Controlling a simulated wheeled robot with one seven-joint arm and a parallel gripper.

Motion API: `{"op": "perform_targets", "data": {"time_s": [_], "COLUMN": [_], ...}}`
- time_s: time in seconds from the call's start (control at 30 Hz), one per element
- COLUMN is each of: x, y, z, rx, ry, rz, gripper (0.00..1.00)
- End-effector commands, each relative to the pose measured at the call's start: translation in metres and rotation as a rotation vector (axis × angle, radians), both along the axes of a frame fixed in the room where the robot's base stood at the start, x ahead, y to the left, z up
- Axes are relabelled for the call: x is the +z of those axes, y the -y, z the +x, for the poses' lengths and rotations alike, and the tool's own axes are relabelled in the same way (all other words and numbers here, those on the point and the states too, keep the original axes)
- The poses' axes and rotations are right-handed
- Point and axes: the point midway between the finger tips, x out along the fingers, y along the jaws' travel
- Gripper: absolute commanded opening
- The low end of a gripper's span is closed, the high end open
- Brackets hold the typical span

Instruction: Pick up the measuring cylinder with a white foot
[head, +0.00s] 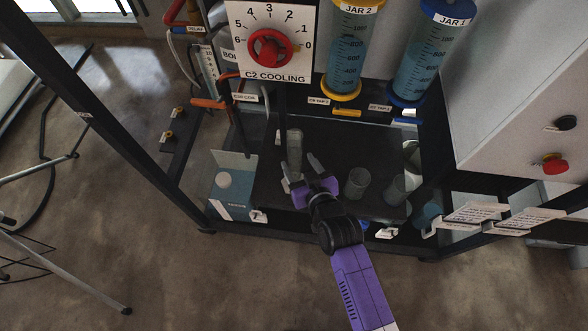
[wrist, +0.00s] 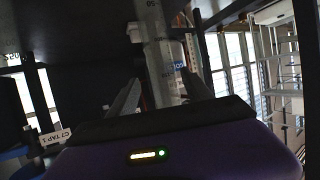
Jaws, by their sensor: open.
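A tall, clear measuring cylinder (head: 294,148) stands on the dark shelf in the head view, just beyond my gripper. Its foot is hard to make out there. My gripper (head: 300,172) is open, with its two fingers apart and pointing toward the cylinder. In the wrist view a clear graduated cylinder (wrist: 162,65) rises between and beyond the fingertips (wrist: 160,92), and its lower part is hidden by my gripper. I cannot tell whether either finger touches it.
Two clear beakers (head: 357,184) (head: 396,190) stand on the dark shelf (head: 330,205) right of my gripper. JAR 2 (head: 350,48), JAR 1 (head: 420,58) and a cooling dial panel (head: 273,40) are above. A black frame post (head: 120,135) stands left.

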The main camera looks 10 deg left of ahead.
Motion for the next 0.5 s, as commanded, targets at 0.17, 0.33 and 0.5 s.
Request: {"op": "perform_targets", "data": {"time_s": [0.17, 0.33, 0.5], "x": [-0.004, -0.010, -0.019], "y": [-0.005, -0.016, -0.025], "z": [0.009, 0.023, 0.039], "rx": [0.000, 0.001, -0.001], "ry": [-0.001, -0.001, -0.001], "rz": [0.000, 0.001, 0.002], "gripper": [0.59, 0.59, 0.59]}}
